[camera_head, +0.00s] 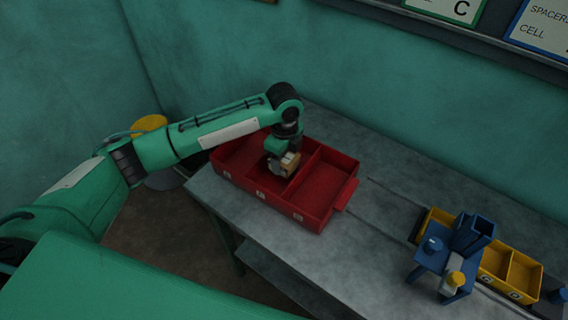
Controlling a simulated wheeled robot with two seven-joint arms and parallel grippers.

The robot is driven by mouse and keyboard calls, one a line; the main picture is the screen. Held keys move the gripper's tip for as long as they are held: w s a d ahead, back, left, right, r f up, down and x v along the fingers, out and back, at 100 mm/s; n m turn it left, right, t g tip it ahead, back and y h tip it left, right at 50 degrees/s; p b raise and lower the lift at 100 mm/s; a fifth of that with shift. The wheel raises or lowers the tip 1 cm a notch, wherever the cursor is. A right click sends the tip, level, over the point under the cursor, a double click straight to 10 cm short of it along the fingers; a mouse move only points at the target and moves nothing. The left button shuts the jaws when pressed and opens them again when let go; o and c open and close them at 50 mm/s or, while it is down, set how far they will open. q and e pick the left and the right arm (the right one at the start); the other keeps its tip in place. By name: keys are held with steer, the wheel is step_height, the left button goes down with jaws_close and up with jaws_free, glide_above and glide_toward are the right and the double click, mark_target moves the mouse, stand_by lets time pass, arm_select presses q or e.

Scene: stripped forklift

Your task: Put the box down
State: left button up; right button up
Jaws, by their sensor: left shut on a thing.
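A small brown box (292,159) is in the jaws of my left gripper (283,169), which is shut on it. The gripper points down over the middle compartment of a red divided tray (331,206). Whether the box touches the tray's floor cannot be told, as the gripper partly hides it. The tray stands on the grey table near its far left end. My right gripper is not in view.
On the table's right stand a blue fixture (440,264) and a yellow divided bin (522,276). A teal wall (400,95) rises behind the table. The grey tabletop (365,255) between tray and fixture is clear. A round yellow thing (149,123) stands behind my left arm.

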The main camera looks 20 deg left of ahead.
mark_target(284, 166)
arm_select(q)
step_height(284, 166, down, 3)
steer(key=shift+r+p, duration=0.15)
steer(key=shift+p, duration=0.15)
steer(key=shift+f, duration=0.4)
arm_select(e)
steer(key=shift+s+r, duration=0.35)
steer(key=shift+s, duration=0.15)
arm_select(q)
steer(key=shift+f, duration=0.15)
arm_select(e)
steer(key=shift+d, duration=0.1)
arm_select(q)
steer(key=o, duration=1.1)
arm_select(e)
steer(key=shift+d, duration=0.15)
arm_select(q)
step_height(284, 166, up, 11)
steer(key=b, duration=0.3)
steer(key=shift+r, duration=0.65)
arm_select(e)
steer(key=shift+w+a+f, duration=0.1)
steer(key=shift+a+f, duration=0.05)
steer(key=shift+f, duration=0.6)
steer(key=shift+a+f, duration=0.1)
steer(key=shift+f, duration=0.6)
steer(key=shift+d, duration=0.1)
